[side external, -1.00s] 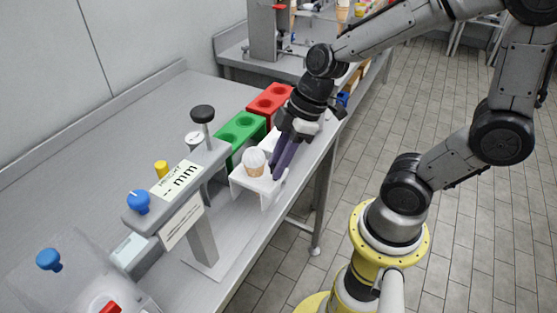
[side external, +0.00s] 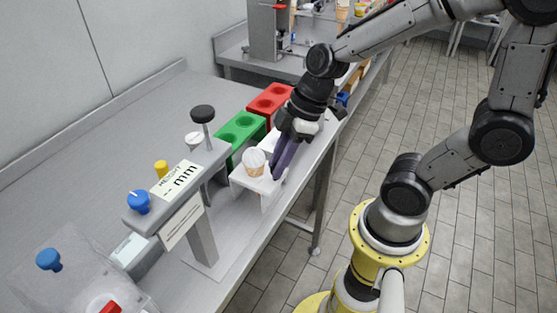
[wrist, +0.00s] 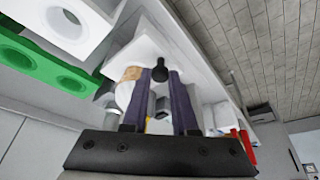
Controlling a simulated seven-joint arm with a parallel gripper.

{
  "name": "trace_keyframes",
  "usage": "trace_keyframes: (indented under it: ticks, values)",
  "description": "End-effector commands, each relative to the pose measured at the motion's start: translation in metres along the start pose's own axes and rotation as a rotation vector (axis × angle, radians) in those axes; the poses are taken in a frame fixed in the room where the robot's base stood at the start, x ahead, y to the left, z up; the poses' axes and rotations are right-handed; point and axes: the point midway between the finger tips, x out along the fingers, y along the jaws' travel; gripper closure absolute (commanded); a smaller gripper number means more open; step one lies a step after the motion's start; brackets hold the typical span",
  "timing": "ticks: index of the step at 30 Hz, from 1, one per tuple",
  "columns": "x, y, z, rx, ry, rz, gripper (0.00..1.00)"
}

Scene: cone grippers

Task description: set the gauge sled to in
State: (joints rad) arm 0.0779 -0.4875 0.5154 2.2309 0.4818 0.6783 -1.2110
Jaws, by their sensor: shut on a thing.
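The gauge sled (side external: 274,186) is a white block on the front part of the bench, to the right of the gauge post. An ice cream cone (side external: 254,162) with a white top stands upright in it. The grey height gauge (side external: 203,240) carries a label reading "HEIGHT" and "mm" and a plunger with a black knob (side external: 203,113). The sled and cone sit apart from the gauge post. My gripper (side external: 276,174) reaches down at the sled's right side. In the wrist view its purple fingers are shut on a small black knob (wrist: 160,72) at the sled; the cone is partly hidden behind them.
A green holder (side external: 240,128) and a red holder (side external: 269,98) with round holes stand behind the sled. A clear box (side external: 75,262) with a blue knob is at the lower left. The bench's front edge is close beside the sled. The bench's back left is clear.

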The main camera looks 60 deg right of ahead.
Motion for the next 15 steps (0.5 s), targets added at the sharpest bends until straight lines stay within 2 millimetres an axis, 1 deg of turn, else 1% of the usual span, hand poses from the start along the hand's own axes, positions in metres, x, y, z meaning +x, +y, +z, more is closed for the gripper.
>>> trace_keyframes:
  ticks: [5, 15]
  values:
    - [0.000, -0.002, -0.003, -0.003, 0.000, -0.001, 1.00]
    - [0.007, -0.020, -0.019, -0.006, -0.002, 0.000, 1.00]
